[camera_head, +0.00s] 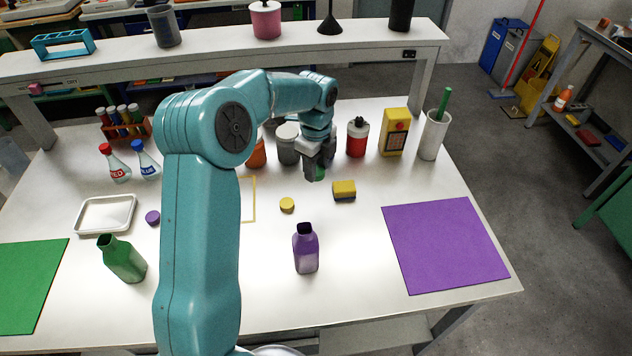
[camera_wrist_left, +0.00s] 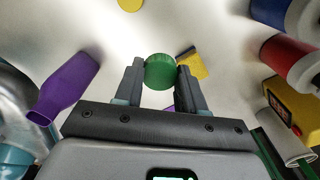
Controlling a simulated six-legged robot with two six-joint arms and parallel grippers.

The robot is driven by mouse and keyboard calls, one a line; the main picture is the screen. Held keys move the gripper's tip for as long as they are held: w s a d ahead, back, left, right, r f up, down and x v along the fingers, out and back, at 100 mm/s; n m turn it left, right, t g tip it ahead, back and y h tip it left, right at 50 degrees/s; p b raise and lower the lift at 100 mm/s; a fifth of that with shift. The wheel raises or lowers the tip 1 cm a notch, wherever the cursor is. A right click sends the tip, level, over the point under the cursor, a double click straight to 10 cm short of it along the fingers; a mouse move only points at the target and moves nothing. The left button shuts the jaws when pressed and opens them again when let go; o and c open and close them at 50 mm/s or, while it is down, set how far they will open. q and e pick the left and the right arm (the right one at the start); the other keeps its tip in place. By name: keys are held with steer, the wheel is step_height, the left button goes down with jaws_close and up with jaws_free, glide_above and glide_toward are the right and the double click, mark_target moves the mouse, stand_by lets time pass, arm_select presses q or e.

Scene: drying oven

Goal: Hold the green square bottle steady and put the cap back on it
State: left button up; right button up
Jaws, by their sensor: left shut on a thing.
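The green square bottle (camera_head: 124,260) stands open and uncapped at the front left of the table, near the green mat. My left gripper (camera_head: 317,166) is over the back middle of the table, shut on the green cap (camera_head: 316,173). In the left wrist view the green cap (camera_wrist_left: 160,71) sits between the two fingertips (camera_wrist_left: 160,78), above the white table. The bottle is well apart from this gripper and does not show in the wrist view. My right gripper is in neither view.
A purple bottle (camera_head: 306,250) stands front middle. A yellow cap (camera_head: 287,205), a sponge (camera_head: 344,190) and a purple cap (camera_head: 153,217) lie on the table. A white tray (camera_head: 84,226) is behind the green bottle. Containers, including a red-and-white one (camera_head: 357,138), line the back.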

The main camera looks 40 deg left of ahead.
arm_select(q)
step_height(320, 180, up, 9)
stand_by(0.4)
steer(key=shift+d+f, duration=0.1)
steer(key=shift+f, duration=0.1)
